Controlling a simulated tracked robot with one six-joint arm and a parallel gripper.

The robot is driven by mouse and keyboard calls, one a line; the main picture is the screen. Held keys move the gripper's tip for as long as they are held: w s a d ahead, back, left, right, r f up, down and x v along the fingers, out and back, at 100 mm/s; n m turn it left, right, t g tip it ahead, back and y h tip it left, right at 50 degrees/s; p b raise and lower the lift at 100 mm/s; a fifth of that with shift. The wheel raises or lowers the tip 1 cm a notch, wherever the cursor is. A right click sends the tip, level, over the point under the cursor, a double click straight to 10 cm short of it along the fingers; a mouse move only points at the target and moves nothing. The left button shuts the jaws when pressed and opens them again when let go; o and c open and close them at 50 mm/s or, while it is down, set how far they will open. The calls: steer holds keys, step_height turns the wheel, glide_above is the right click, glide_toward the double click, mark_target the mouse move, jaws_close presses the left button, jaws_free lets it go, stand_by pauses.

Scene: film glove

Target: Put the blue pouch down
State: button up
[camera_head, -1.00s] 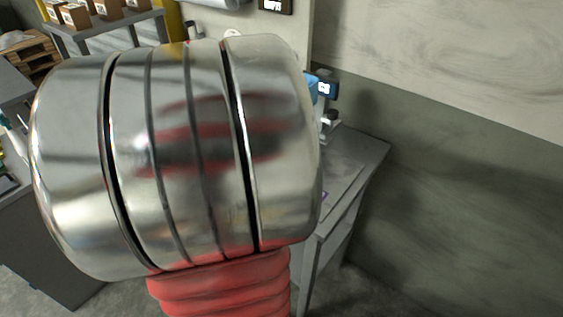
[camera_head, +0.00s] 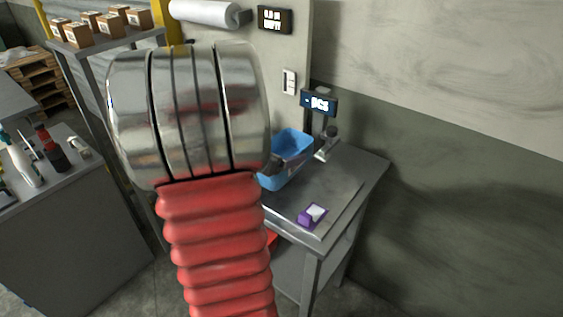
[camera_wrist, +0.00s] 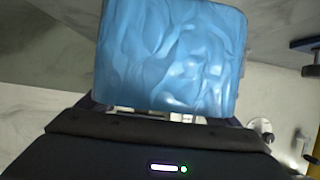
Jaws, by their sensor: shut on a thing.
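In the wrist view the pouch (camera_wrist: 172,55) fills the upper middle, wrinkled and light blue, and hides most of what lies beyond. My gripper (camera_wrist: 165,114) is shut on its near edge. I cannot tell whether the pouch touches the bench.
A purple and white item (camera_head: 312,214) lies on the bench's front part. A small display (camera_head: 320,103) on a post stands behind the pouch. Bottles (camera_head: 50,150) stand on a left counter, and boxes (camera_head: 95,28) on a shelf. Bench surface right of the pouch is clear.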

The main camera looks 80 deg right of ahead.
steer(key=shift+f, duration=0.1)
steer(key=shift+f, duration=1.9)
steer(key=o, duration=1)
steer(key=shift+w+a+r, duration=0.25)
steer(key=shift+a, duration=0.2)
steer(key=v, duration=1.1)
steer(key=shift+d, duration=0.1)
